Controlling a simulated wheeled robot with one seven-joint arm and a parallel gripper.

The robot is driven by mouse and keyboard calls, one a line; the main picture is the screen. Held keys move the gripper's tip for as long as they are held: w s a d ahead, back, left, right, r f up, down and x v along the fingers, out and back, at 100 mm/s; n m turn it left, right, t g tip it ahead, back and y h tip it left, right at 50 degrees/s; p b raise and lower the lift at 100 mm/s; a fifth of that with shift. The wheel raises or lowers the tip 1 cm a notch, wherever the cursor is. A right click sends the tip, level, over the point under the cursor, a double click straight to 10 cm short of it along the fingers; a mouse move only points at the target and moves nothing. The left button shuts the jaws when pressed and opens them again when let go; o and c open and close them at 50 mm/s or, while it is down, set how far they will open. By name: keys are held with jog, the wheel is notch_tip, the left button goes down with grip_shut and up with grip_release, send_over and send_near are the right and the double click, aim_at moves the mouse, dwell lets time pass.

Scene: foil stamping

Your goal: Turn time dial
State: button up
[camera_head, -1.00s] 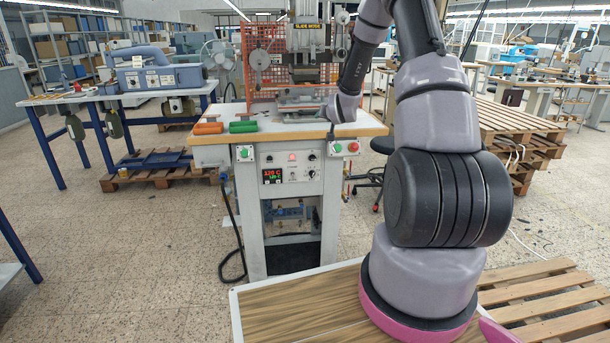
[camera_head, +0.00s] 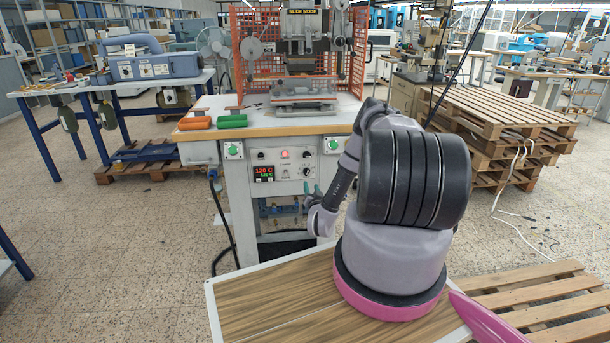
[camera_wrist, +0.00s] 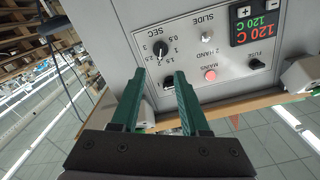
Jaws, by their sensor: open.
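The time dial (camera_wrist: 160,47) is a round black knob marked SEC, with numbers from 0.5 to 3 around it. In the wrist view the panel appears upside down and the dial is at upper left. In the head view the dial (camera_head: 306,171) is at the lower right of the machine's control panel. My gripper (camera_wrist: 159,74) has two green fingers, open and empty. In the wrist view the dial shows just beyond the fingertips, between their lines, apart from them. In the head view my gripper (camera_head: 310,192) is below the dial in front of the machine.
A black mains knob (camera_wrist: 168,84) shows between my fingers in the wrist view. A red lamp (camera_wrist: 210,75), slide switch (camera_wrist: 206,37), fuse (camera_wrist: 256,63) and red display (camera_wrist: 255,36) share the panel. The machine's worktop (camera_head: 270,127) overhangs the panel.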

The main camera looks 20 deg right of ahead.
aim_at(307, 173)
jog(key=x, duration=1)
jog(key=shift+w, duration=0.3)
grip_shut()
